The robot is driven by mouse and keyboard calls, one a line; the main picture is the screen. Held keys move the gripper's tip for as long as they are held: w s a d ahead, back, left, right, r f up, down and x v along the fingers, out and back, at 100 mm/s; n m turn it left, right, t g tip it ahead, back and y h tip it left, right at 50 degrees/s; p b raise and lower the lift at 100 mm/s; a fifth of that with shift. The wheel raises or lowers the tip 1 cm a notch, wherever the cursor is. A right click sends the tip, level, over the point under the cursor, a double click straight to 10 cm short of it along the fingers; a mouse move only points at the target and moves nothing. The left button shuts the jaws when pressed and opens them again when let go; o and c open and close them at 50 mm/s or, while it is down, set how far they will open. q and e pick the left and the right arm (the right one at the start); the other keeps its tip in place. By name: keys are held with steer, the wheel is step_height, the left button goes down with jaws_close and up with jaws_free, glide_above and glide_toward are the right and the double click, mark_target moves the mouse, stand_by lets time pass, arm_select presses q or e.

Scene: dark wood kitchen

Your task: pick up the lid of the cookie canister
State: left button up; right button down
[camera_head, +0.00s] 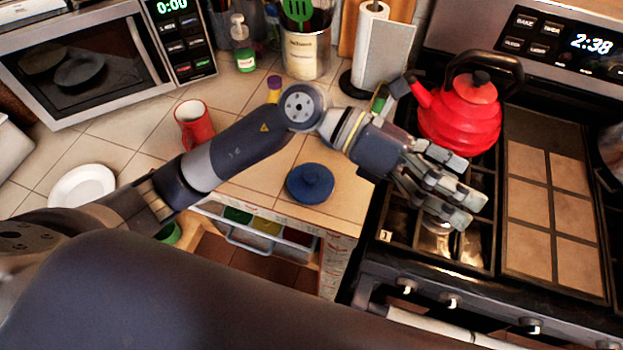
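A round dark-blue lid (310,183) with a knob on top shows on the tiled counter, near its front edge. Seen from above, it hides whatever is under it, so I cannot tell whether a canister body is there. My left arm reaches in from the left and passes behind the lid in the picture. My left gripper (464,184) is over the stove, right of the lid and apart from it. Its fingers are spread and nothing shows between them. My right gripper is not in view.
A red kettle (461,112) stands on the stove beyond my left gripper. A red mug (194,125), a white plate (82,186), a microwave (92,62), a utensil crock (305,52) and a paper towel roll (382,50) stand on the counter. Tiles around the lid are clear.

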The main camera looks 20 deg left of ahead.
arm_select(q)
steer(key=w+a+f+m+y, duration=0.2)
steer(key=a+f+y, duration=0.35)
steer(key=f, duration=0.35)
steer(key=t+y+p, duration=0.1)
steer(key=t+y, duration=0.2)
steer(key=y, duration=0.8)
glide_above(310, 178)
steer(key=shift+h, duration=0.25)
steer(key=f, duration=0.9)
steer(key=shift+w+d, duration=0.25)
steer(key=shift+d, duration=0.1)
steer(key=f+p, duration=0.2)
steer(key=f, duration=0.1)
steer(key=f+p, duration=0.1)
steer(key=f, duration=0.1)
steer(key=shift+a+f, duration=0.1)
steer(key=shift+a, duration=0.25)
steer(key=shift+f, duration=0.3)
steer(key=c, duration=1.1)
steer(key=shift+s, duration=0.25)
steer(key=c, duration=0.4)
steer(key=shift+c, duration=0.8)
